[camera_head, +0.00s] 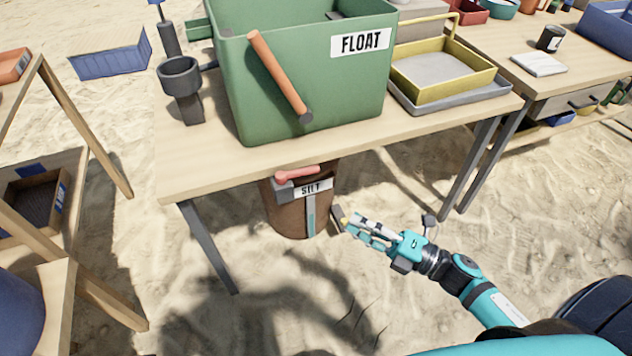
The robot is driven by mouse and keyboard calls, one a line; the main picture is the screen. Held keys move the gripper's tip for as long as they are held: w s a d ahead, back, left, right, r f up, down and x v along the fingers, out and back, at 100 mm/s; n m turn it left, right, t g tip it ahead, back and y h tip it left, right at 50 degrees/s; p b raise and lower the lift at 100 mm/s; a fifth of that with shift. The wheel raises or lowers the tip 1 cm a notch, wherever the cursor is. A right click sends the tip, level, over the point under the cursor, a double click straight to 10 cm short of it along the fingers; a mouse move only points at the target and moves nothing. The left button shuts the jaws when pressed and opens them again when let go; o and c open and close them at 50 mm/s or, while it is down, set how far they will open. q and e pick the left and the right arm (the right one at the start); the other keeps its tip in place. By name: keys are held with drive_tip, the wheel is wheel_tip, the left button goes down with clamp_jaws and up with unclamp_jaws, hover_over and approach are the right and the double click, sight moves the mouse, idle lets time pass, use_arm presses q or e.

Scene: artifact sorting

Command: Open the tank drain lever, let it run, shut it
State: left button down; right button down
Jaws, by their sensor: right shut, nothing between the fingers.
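The green tank (310,90), labelled FLOAT, stands on the wooden table and has an orange bar (279,75) slanting down across its front. My right gripper (346,220) is shut and empty, just right of the bucket and below the lever, apart from the lever. Whether its tips touch the bucket is unclear. No water shows. My left gripper is out of view.
The wooden table (215,150) overhangs the bucket; its metal legs stand on either side. A yellow tray (440,90) and a dark cup-topped stand (181,88) flank the tank. A wooden rack (85,125) stands at left. Open sand lies in front of the table.

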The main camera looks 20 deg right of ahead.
drive_tip(key=x, duration=0.4)
drive_tip(key=w+d+x, duration=0.1)
drive_tip(key=x, duration=0.3)
drive_tip(key=w+d+x, duration=0.1)
drive_tip(key=x, duration=0.3)
drive_tip(key=shift+d+r+b, duration=0.1)
drive_tip(key=shift+r+b, duration=0.15)
drive_tip(key=shift+b, duration=0.1)
